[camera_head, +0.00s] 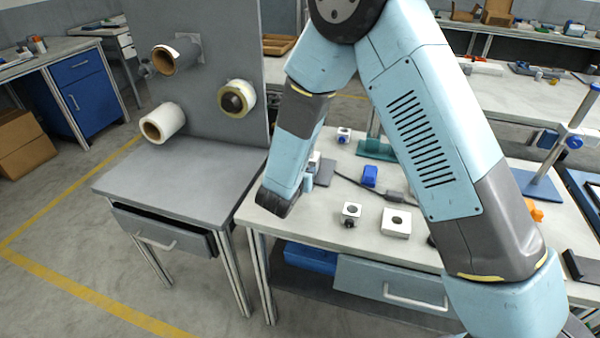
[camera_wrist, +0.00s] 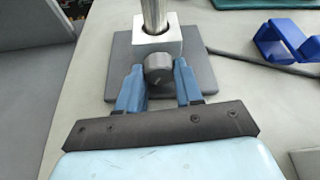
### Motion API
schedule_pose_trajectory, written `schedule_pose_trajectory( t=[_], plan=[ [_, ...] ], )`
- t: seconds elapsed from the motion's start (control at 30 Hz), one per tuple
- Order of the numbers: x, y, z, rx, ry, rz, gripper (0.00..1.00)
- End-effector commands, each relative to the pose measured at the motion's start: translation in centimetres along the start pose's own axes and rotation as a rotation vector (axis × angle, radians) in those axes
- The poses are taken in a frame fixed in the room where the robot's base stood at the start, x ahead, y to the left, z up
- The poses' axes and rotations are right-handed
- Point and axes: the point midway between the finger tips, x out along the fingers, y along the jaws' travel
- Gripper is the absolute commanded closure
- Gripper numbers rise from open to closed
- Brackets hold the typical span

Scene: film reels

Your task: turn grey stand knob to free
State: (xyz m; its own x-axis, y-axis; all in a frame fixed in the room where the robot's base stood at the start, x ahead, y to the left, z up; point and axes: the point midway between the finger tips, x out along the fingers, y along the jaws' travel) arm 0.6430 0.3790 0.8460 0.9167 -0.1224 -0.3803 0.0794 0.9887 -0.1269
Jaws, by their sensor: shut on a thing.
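The grey stand shows in the wrist view as a flat grey base plate (camera_wrist: 202,78) with an upright metal post (camera_wrist: 154,14) through a silver block (camera_wrist: 172,46). A round dark grey knob (camera_wrist: 158,68) sticks out of the block toward me. My gripper (camera_wrist: 159,80) has one blue finger on each side of the knob and is shut on it. In the head view the stand's block (camera_head: 314,160) is mostly hidden behind my arm, and my gripper's fingertips (camera_head: 308,182) show beside it. The knob itself is hidden there.
On the bench, a blue holder (camera_head: 370,176) stands right of the stand. Small white blocks (camera_head: 396,222) lie nearer the front edge. A green base (camera_head: 376,149) stands behind. A grey panel with rolls on pegs (camera_head: 162,122) rises to the left.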

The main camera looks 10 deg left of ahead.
Motion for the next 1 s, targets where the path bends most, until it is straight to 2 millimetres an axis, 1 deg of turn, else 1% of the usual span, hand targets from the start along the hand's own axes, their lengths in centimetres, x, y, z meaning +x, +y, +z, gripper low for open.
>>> schedule_pose_trajectory(
  t=[0.03,0.2,0.4,0.93,0.97,1.0],
  plan=[
    [-0.23,0.35,0.04,-0.027,-0.002,-0.005,0.95],
    [-0.22,0.41,0.03,-0.116,-0.001,-0.041,0.95],
    [-0.23,0.44,-0.01,-0.177,-0.001,-0.067,0.95],
    [-0.23,0.48,-0.05,-0.202,0.000,-0.075,0.95],
    [-0.23,0.48,-0.05,-0.202,0.000,-0.075,0.63],
    [-0.22,0.47,-0.05,-0.202,0.000,-0.076,0.59]
  ],
)
